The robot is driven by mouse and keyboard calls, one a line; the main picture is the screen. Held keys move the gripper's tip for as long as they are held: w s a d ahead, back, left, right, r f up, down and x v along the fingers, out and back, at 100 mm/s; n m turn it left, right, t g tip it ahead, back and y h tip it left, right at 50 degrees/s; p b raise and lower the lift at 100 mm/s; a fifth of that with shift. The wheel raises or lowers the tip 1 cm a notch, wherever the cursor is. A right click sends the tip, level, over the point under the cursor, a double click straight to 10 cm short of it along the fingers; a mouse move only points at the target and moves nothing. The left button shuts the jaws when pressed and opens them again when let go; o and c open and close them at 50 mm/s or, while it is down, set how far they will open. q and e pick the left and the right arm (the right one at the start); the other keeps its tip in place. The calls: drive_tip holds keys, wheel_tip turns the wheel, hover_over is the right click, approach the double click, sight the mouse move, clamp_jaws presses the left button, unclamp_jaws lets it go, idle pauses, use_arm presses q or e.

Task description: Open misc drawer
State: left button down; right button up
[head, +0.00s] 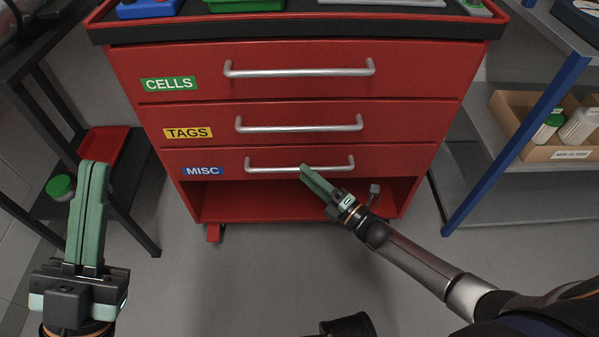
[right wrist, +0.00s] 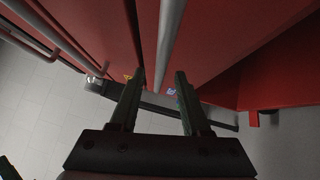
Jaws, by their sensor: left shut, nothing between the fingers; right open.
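A red cabinet has three drawers with silver bar handles, labelled CELLS, TAGS and MISC from top to bottom. The misc drawer (head: 225,158) is the lowest and looks shut. My right gripper (head: 304,170) is at its handle (head: 265,168), in front of the handle's middle. In the right wrist view, my right gripper (right wrist: 158,77) is open and the handle bar (right wrist: 168,40) runs between its fingertips; I cannot tell whether they touch. My left gripper (head: 95,168) is shut and empty, at the left, apart from the cabinet.
An open red shelf space (head: 260,200) lies below the misc drawer. A dark table frame (head: 130,220) stands at the left, with a red tray (head: 103,148). A shelf with a blue post (head: 515,145) and a cardboard box (head: 560,153) stands at the right.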

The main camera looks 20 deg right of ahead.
sight(276, 161)
drive_tip(key=shift+b+x, duration=0.35)
drive_tip(key=shift+x, duration=1.25)
clamp_jaws()
